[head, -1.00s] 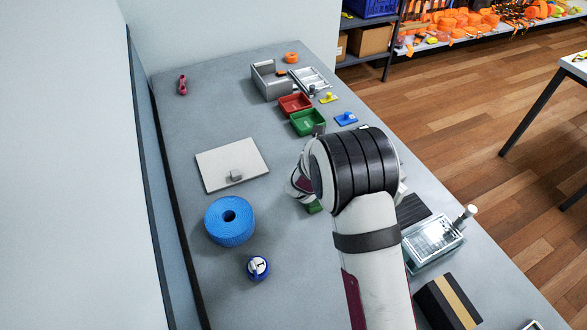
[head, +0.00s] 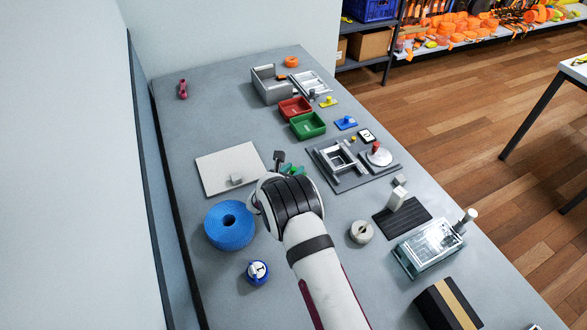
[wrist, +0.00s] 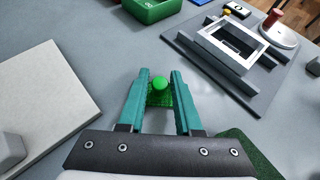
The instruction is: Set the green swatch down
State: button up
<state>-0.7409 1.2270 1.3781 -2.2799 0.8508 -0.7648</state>
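The green swatch (wrist: 160,97) is a small textured green piece with a round green knob. In the wrist view it lies between the two teal fingers of my gripper (wrist: 160,90), its sides against them near the tips. In the head view my gripper (head: 291,169) is right of the pale square board (head: 220,160), and the swatch is hard to tell from the fingers there. Whether its underside touches the table cannot be told. A dark green flat patch (wrist: 236,152) lies at the lower right in the wrist view, partly behind the gripper body.
The pale board bears a small grey block (head: 236,180). A blue roll (head: 229,225) stands below it. Green (head: 308,125) and red (head: 294,108) trays lie beyond the gripper. A grey fixture (head: 345,170) stands to the right. Yellow (head: 328,101) and blue (head: 346,123) knobbed pieces lie behind.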

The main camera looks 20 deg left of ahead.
jog(key=shift+o, duration=1.1)
